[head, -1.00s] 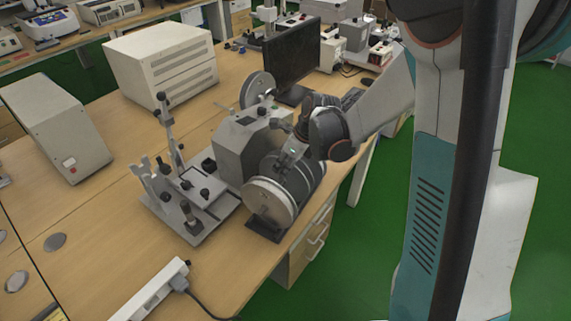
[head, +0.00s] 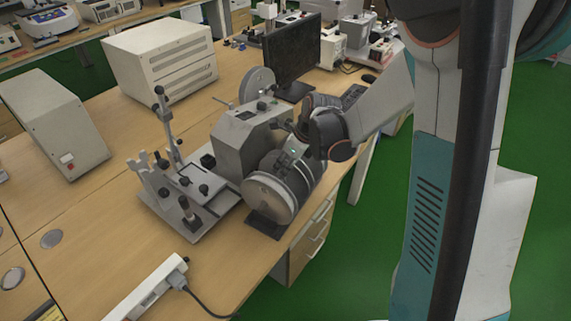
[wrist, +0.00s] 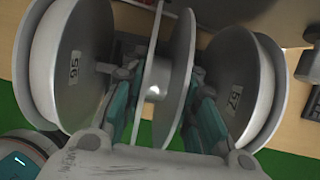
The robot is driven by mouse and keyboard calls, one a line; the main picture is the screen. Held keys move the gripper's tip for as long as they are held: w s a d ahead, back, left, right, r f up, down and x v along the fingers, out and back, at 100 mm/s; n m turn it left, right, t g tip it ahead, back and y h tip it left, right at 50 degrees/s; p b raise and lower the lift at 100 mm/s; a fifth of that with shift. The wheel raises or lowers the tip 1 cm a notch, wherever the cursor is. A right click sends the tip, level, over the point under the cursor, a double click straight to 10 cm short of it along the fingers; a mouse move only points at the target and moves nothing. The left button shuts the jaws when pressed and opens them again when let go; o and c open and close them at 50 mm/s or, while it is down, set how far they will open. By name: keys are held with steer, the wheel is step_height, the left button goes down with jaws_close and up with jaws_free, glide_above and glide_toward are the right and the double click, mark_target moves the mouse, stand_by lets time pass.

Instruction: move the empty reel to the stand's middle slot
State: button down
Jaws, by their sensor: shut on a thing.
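The empty reel (wrist: 156,82) is in the middle of the wrist view, with two pale flanges and a bare hub. My gripper (wrist: 165,100) is shut on it, with teal fingers on either side. It is between a reel marked 56 (wrist: 72,68) on the left and a reel marked 57 (wrist: 238,98) on the right. In the head view my gripper (head: 292,152) is low over the reels on the stand (head: 262,228). The front reel (head: 268,199) hides much of the held reel. Whether the held reel touches the middle slot is hidden.
A grey machine (head: 238,140) stands close behind the reels. A metal fixture (head: 185,195) with posts is to the left. A monitor (head: 292,50) stands behind. A white power strip (head: 150,290) lies in front. The stand is near the table's right edge.

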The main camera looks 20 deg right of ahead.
stand_by(0.3)
steer(key=c, duration=1.2)
jaws_free()
steer(key=shift+o, duration=0.5)
steer(key=o, duration=0.5)
steer(key=shift+p+v, duration=2.25)
steer(key=shift+v, duration=1.2)
steer(key=shift+d, duration=0.1)
